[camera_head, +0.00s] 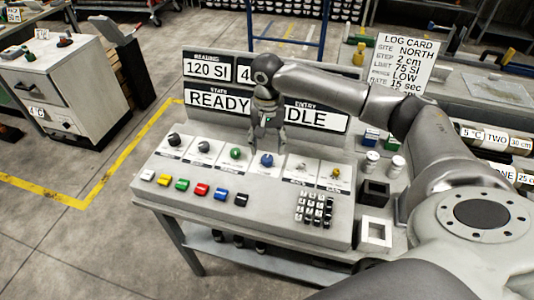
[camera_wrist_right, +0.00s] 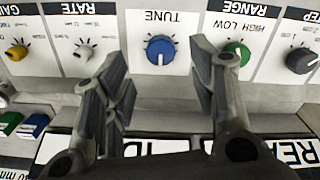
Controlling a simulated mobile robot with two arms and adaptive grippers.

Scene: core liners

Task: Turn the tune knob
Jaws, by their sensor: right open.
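The tune knob is a blue dial with a white pointer (camera_wrist_right: 161,49) under an upside-down TUNE label in the right wrist view. In the head view it is the blue knob (camera_head: 266,159) in the row on the sloped console panel. My right gripper (camera_head: 267,146) is open and empty, pointing down just above the knob. In the right wrist view its two fingers (camera_wrist_right: 157,58) stand on either side of the knob, with a gap to it on both sides. I cannot tell the exact height left. My left gripper is not in view.
Coloured buttons (camera_head: 201,190) and a keypad (camera_head: 314,208) lie nearer the panel's front. Display boards (camera_head: 218,101) stand behind. White-lidded jars (camera_head: 396,165) are at right.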

